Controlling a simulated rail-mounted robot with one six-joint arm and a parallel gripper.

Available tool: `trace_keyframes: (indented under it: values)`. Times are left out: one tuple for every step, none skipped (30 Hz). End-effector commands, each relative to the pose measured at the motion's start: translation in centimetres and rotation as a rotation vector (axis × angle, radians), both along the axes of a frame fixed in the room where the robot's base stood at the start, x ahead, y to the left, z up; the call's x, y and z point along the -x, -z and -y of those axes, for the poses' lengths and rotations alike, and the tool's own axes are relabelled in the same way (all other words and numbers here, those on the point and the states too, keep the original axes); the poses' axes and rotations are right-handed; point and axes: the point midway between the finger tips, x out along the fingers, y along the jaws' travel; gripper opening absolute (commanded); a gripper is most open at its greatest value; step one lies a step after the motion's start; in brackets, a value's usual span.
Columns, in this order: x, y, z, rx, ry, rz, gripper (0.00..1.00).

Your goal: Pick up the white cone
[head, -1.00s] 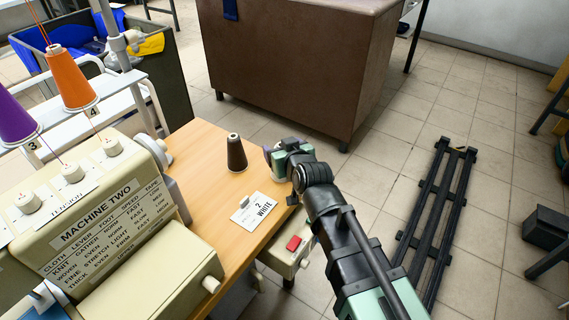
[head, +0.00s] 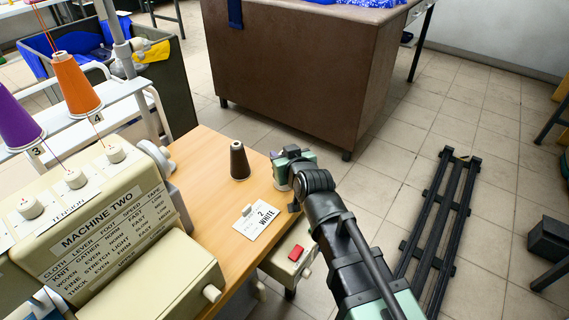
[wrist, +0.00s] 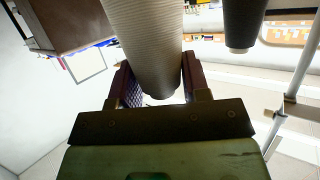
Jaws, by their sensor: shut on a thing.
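The white cone (wrist: 150,45) stands between the two fingers of my gripper (wrist: 160,82) in the wrist view. Its ribbed, greyish-white side fills the upper middle, and the fingers are shut on it. In the head view my gripper (head: 280,160) is at the right edge of the wooden table (head: 205,190), right of a brown cone. The white cone cannot be made out there, hidden by my gripper and arm. A card reading "2 WHITE" (head: 257,220) lies on the table just left of my arm.
The dark brown cone (head: 239,160) stands close by on the table; it also shows in the wrist view (wrist: 243,22). The cream sewing machine (head: 120,215) stands at left, with orange (head: 75,85) and purple (head: 15,120) cones. A brown desk (head: 300,80) stands behind.

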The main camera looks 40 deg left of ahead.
Motion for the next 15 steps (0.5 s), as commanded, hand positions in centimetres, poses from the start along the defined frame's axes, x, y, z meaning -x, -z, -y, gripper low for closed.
trace_keyframes:
  values:
    - [0.0,-0.3,0.0,0.0,0.0,0.0,0.02]
    - [0.0,-0.5,0.0,0.0,0.0,0.0,0.02]
    - [0.0,-0.8,0.0,0.0,0.0,0.0,0.02]
    - [0.0,-1.0,0.0,0.0,0.0,0.0,0.02]
    - [0.0,-1.4,0.0,0.0,0.0,0.0,0.02]
    - [0.0,-1.9,0.0,0.0,0.0,0.0,0.02]
    - [0.0,-2.4,0.0,0.0,0.0,0.0,0.02]
    - [0.0,-3.0,0.0,0.0,0.0,0.0,0.02]
    - [0.0,-3.8,0.0,0.0,0.0,0.0,0.02]
    - [0.0,-4.6,0.0,0.0,0.0,0.0,0.02]
    - [0.0,-5.4,0.0,0.0,0.0,0.0,0.02]
    - [0.0,-6.7,0.0,-0.001,0.0,0.001,0.02]
    - [0.0,-7.7,0.0,-0.001,0.0,0.001,0.02]
    - [0.0,-9.0,0.0,-0.001,0.0,0.001,0.02]
    - [0.0,-10.6,0.0,-0.001,0.0,0.001,0.02]
